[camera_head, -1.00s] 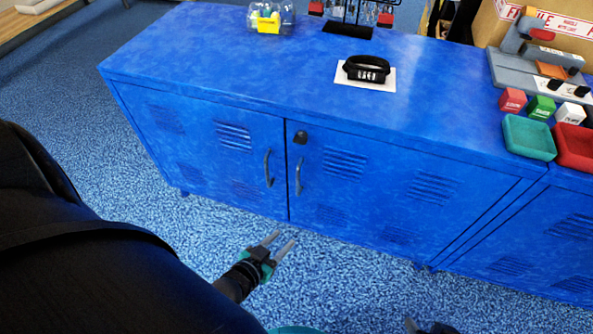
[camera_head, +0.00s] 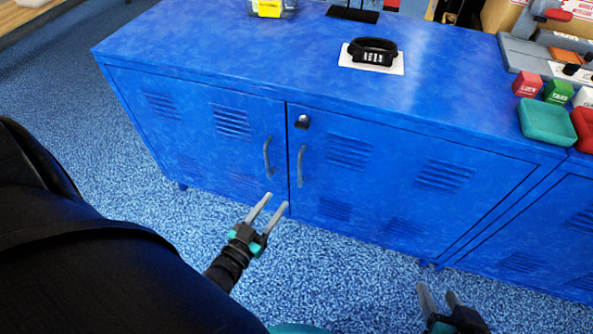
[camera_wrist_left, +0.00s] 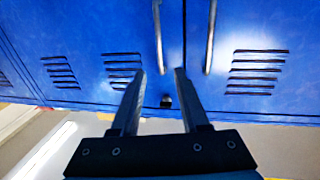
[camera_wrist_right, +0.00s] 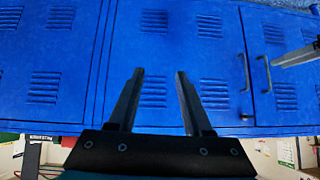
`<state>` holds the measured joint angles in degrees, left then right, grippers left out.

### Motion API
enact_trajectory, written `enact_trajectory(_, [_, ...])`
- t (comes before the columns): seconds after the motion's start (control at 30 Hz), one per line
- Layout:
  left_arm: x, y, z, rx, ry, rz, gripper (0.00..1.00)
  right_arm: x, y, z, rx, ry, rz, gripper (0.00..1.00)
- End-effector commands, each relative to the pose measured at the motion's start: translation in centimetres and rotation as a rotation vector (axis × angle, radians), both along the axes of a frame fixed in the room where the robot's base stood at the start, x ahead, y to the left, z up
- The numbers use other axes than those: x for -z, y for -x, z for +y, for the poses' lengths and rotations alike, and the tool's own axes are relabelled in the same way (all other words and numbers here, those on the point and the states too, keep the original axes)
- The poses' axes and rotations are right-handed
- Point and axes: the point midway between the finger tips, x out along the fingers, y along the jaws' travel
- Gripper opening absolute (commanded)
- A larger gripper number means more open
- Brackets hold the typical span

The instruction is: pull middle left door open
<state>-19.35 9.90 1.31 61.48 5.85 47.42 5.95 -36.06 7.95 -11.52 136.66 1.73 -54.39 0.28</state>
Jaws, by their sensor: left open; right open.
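The blue cabinet's left door (camera_head: 200,135) is shut, with an upright curved grey handle (camera_head: 267,157) near its right edge. The right door (camera_head: 400,185) is shut too, with its own handle (camera_head: 300,167) and a dark lock (camera_head: 302,122). My left gripper (camera_head: 270,208) is open and empty, in front of and below the left door's handle, apart from it. The left wrist view is upside down; the left door's handle (camera_wrist_left: 210,35) is right of the fingers. My right gripper (camera_head: 438,297) is open and empty, low before the right door. The right wrist view shows the handle (camera_wrist_right: 266,75) too.
On the cabinet top lie a black band (camera_head: 372,51) on a white card and, at the right, small coloured blocks (camera_head: 527,84) and a green tray (camera_head: 547,121). Another blue cabinet (camera_head: 550,235) adjoins at the right. The blue carpet before the doors is clear.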

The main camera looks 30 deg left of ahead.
Motion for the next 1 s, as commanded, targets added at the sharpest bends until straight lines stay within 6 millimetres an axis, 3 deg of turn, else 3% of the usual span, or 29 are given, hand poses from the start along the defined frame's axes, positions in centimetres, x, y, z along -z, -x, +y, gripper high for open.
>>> enact_trajectory(0.3, [0.0, -3.9, 0.1, 0.001, 0.0, -0.002, 0.45, -0.1, -1.1, 2.2, -0.022, -0.086, -0.161, 0.5])
enact_trajectory(1.0, [0.1, -10.2, 0.4, 0.001, -0.001, 0.0, 0.45, -2.2, -1.2, 5.7, -0.03, -0.289, -0.505, 0.5])
